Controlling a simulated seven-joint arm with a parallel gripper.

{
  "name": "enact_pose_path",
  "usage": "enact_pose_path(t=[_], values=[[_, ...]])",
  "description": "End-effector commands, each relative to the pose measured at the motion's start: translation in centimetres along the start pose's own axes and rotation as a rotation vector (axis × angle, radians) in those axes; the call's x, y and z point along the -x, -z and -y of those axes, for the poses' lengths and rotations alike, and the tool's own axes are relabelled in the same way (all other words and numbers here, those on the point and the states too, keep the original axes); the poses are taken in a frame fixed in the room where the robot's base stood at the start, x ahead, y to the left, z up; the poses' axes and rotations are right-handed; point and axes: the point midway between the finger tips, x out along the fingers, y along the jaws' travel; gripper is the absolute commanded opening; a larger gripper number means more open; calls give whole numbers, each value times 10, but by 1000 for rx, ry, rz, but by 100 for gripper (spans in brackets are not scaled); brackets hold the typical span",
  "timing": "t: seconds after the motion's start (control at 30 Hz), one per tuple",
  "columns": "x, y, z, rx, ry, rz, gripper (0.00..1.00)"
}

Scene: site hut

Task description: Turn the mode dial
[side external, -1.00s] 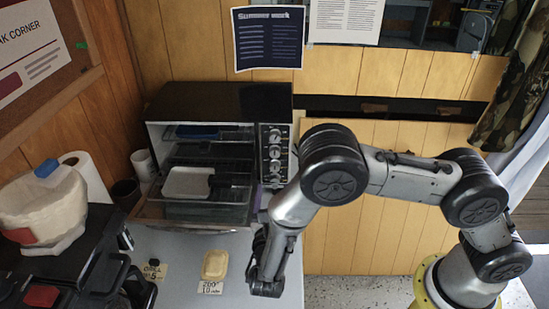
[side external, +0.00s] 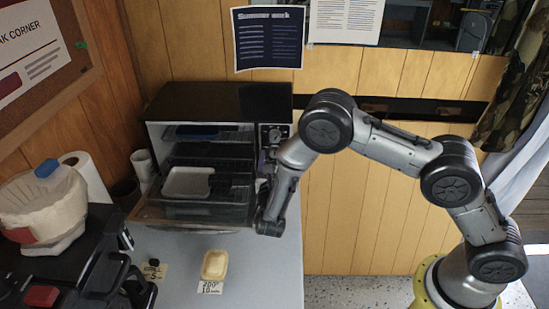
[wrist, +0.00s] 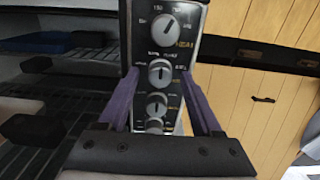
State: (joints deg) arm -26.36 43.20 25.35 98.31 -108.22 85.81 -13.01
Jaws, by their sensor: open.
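The black toaster oven (side external: 225,97) stands on the counter with its control panel (side external: 272,136) on its right side. In the wrist view the panel carries a column of dials: a large top dial (wrist: 165,26), a second dial (wrist: 159,71) with short words around it, a third dial (wrist: 156,103) and part of one more below. The words are too small to read surely; the second looks like the mode dial. My gripper (wrist: 160,82) is open and empty, its purple fingers on either side of the column around the second and third dials. Contact is unclear. In the side view my arm hides the lower dials.
Wood-panelled wall (side external: 335,215) stands behind and to the right.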

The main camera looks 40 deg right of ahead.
Motion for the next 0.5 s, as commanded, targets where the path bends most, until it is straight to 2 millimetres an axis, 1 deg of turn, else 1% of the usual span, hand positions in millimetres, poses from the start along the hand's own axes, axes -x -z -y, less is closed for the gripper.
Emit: enact_pose_path(t=[0.27,0.3,0.37,0.5], values=[[-2,0,0,0,0,0,66],[-2,0,0,-1,0,0,64],[-2,0,0,-1,0,0,54],[-2,0,0,-1,0,0,28]])
